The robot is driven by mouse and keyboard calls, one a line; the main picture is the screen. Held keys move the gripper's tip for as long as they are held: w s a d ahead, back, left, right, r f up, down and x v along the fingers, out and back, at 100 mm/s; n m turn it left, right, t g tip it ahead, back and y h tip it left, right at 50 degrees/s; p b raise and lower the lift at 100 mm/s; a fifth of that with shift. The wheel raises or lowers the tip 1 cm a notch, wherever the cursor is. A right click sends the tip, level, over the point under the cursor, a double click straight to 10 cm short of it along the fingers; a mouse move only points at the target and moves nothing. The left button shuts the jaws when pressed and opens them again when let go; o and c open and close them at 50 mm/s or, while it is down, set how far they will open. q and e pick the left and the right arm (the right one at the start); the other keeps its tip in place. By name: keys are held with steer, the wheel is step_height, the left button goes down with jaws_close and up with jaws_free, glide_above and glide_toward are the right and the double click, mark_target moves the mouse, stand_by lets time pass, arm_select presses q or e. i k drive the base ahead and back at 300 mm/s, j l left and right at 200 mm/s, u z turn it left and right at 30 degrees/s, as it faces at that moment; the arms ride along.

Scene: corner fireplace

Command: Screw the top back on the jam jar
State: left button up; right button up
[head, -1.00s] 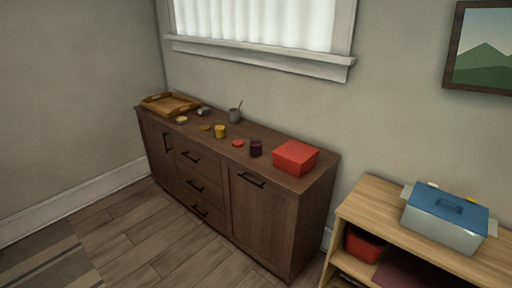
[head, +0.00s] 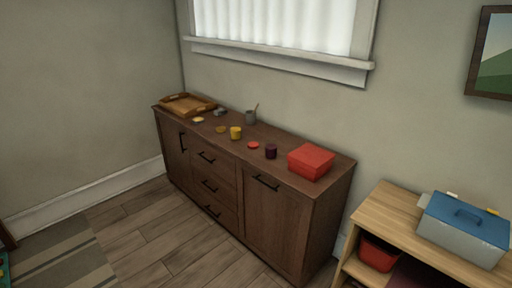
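A dark purple jar (head: 271,152), which looks like the jam jar, stands upright on the brown sideboard (head: 300,192). A flat red disc, seemingly its lid (head: 253,145), lies on the sideboard just left of it, apart from it. A yellow jar (head: 236,133) stands further left, with a flat dark-yellow disc (head: 220,129) lying beside it. Both jars are too small to make out their openings clearly. Neither of my grippers is in view.
A red box (head: 311,161) stands right of the jars. A grey cup (head: 251,117) with a utensil, a small pale-topped item (head: 198,120) and a wooden tray (head: 187,105) are further left. A light wood shelf (head: 385,211) with a blue-lidded box (head: 463,229) stands at right. Floor in front is clear.

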mark_target(270, 148)
steer(key=i+j+z, duration=0.15)
steer(key=z, duration=0.3)
steer(key=i+j+z, duration=0.2)
steer(key=z, duration=0.3)
steer(key=i+j+z, duration=0.1)
steer(key=j, duration=0.25)
steer(key=i+j, duration=0.3)
steer(key=i+j+z, duration=0.15)
steer(key=j, duration=0.25)
steer(key=i+j, duration=0.25)
steer(key=i+j+z, duration=0.15)
steer(key=j, duration=0.35)
steer(key=i+j+z, duration=0.1)
steer(key=j, duration=0.3)
steer(key=i+j, duration=0.15)
steer(key=j, duration=0.2)
steer(key=i+j, duration=0.15)
steer(key=j, duration=0.2)
steer(key=i+j, duration=0.15)
steer(key=j, duration=0.2)
